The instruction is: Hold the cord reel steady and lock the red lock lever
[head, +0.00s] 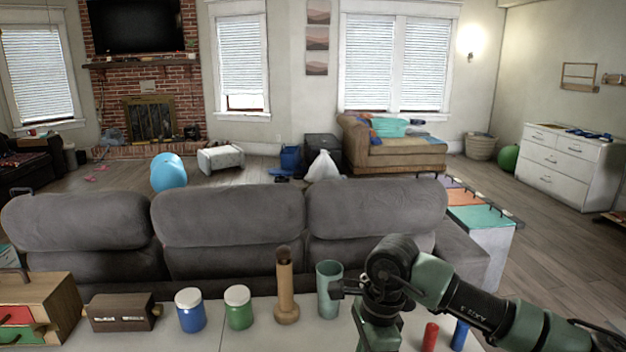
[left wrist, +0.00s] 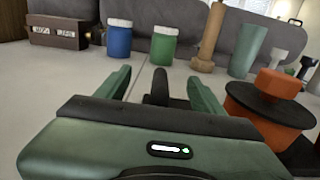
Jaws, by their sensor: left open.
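In the left wrist view my left gripper (left wrist: 160,88) is open, with its two green fingers apart. A dark rounded piece shows between them; I cannot tell what it belongs to. At the right, close beside the right finger, is an orange and black round thing, apparently the cord reel (left wrist: 262,108). It has a dark disc, an orange body below and an orange-red faceted knob (left wrist: 277,85) on top. I cannot make out a red lock lever for certain. The head view shows neither the reel nor my left gripper. My right arm comes in from the right there; its fingers are out of frame.
On the white table (head: 250,338) stand a wooden drawer box (head: 62,300), a brown box (head: 122,313), a blue jar (head: 191,311), a green jar (head: 238,308), a wooden holder (head: 285,290) and a green cup (head: 327,290). Red (head: 430,336) and blue cylinders (head: 460,335) stand right. A grey sofa (head: 230,225) lies behind.

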